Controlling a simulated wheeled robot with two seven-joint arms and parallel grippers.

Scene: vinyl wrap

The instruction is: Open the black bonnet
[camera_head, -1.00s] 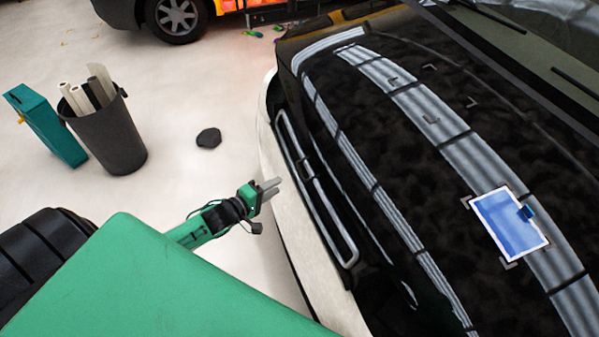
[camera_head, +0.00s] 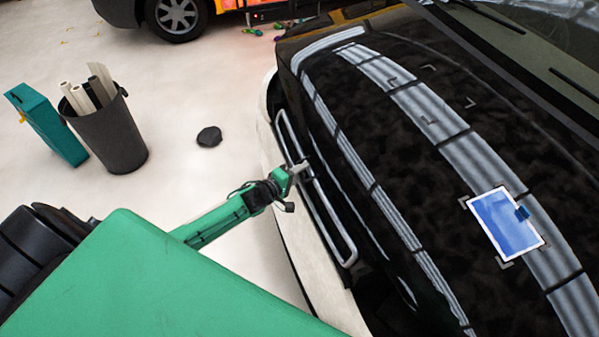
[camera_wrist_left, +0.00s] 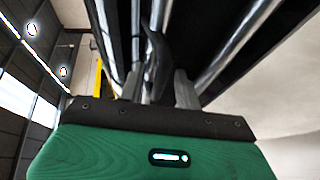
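The black bonnet (camera_head: 425,180) of the car fills the right of the head view and lies closed, with glossy light reflections across it. Below its front edge is the grille with a chrome-edged surround (camera_head: 333,225). My left gripper (camera_head: 301,166) is at the grille's middle, just in front of the bonnet's front edge. In the left wrist view its two fingers (camera_wrist_left: 158,90) stand apart, with a dark curved part (camera_wrist_left: 155,55) between or just beyond them; contact cannot be told. Chrome bars run past them. My right gripper is not in view.
A blue card with a white border (camera_head: 506,223) lies on the bonnet among small corner marks. A dark bin of rolls (camera_head: 112,135) and a teal case (camera_head: 45,125) stand at the left.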

